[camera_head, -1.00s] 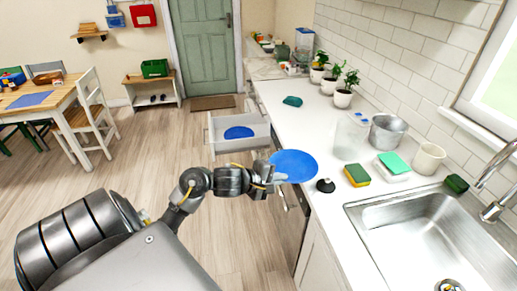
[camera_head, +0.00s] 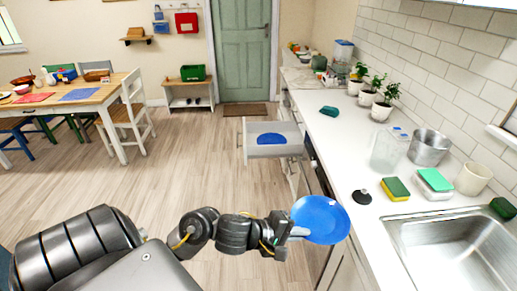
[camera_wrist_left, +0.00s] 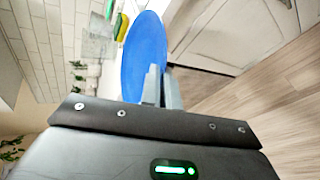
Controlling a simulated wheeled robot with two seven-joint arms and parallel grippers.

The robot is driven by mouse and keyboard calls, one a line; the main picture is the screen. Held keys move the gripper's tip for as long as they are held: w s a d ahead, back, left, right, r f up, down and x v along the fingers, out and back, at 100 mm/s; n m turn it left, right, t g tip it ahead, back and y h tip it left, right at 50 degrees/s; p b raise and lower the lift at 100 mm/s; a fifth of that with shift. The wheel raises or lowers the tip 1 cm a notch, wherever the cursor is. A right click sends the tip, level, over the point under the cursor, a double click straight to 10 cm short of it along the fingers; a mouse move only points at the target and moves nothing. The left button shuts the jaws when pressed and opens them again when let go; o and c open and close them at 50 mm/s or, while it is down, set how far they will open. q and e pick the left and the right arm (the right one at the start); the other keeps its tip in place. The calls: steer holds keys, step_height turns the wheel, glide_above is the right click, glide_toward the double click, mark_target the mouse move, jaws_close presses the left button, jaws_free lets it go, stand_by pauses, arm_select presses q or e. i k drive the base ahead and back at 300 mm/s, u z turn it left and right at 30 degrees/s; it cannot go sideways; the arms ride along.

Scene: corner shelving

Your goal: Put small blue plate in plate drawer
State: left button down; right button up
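A blue plate (camera_head: 321,220) is held by its left edge in my left gripper (camera_head: 292,231), in front of the counter edge. In the left wrist view the blue plate (camera_wrist_left: 144,55) stands between the fingers (camera_wrist_left: 162,88), which are shut on its rim. The plate drawer (camera_head: 273,148) is pulled out from the counter front, farther ahead. Another blue plate (camera_head: 271,139) lies inside the drawer. My right gripper is in neither view.
The white counter (camera_head: 343,142) runs along the right with a sink (camera_head: 455,250), sponges (camera_head: 396,188), a black knob-like item (camera_head: 361,197), a clear container (camera_head: 389,149) and a metal bucket (camera_head: 430,147). The wooden floor (camera_head: 190,160) left of the drawer is clear.

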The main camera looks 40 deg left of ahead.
mark_target(299, 141)
steer(key=u, duration=0.85)
steer(key=k, duration=1.15)
steer(key=u, duration=1.35)
steer(key=i, duration=2.65)
steer(key=z, duration=0.45)
steer(key=i, duration=1.35)
steer(key=z, duration=1.8)
steer(key=i, duration=0.9)
steer(key=z, duration=0.7)
steer(key=i, duration=0.45)
steer(key=u, duration=0.05)
